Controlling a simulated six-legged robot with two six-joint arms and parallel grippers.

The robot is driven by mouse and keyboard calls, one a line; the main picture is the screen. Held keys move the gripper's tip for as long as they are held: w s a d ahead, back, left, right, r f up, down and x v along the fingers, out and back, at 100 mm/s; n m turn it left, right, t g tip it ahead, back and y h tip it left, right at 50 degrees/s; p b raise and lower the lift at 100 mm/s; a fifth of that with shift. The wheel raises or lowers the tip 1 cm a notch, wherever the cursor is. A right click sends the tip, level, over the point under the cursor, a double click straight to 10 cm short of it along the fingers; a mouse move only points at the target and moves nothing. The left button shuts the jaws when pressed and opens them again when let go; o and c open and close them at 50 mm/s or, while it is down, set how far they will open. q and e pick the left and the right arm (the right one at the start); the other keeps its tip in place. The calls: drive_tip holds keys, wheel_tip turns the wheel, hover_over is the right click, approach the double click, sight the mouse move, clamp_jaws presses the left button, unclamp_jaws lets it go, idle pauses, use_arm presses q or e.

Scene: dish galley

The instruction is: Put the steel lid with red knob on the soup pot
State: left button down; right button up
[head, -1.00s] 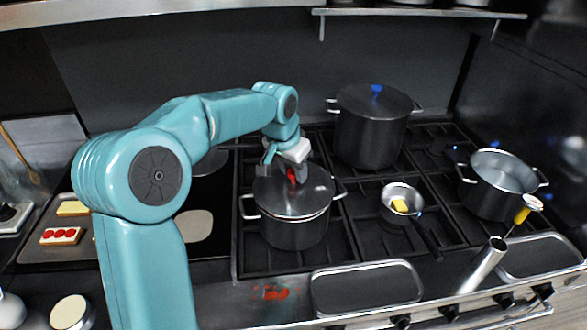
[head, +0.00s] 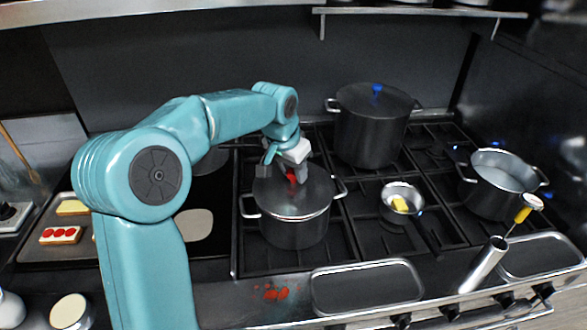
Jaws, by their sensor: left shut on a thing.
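My left gripper is shut on the red knob, reaching down from behind and above. I cannot tell whether the lid touches the rim all round. My right gripper is not in view.
A tall pot with a blue-knobbed lid (head: 372,130) stands behind right. A small saucepan (head: 399,198) with something yellow inside and an open pot (head: 497,184) stand to the right. An empty steel tray (head: 367,288) lies in front. A griddle with toasts (head: 62,236) is at left.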

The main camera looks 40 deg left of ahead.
use_arm(q)
drive_tip(key=shift+f+b, duration=0.3)
drive_tip(key=shift+f, duration=0.15)
idle(1.0)
drive_tip(key=shift+c, duration=0.9)
unclamp_jaws()
drive_tip(key=shift+r+p, duration=2.95)
drive_tip(key=shift+r, duration=0.6)
drive_tip(key=shift+s+d+f, duration=0.1)
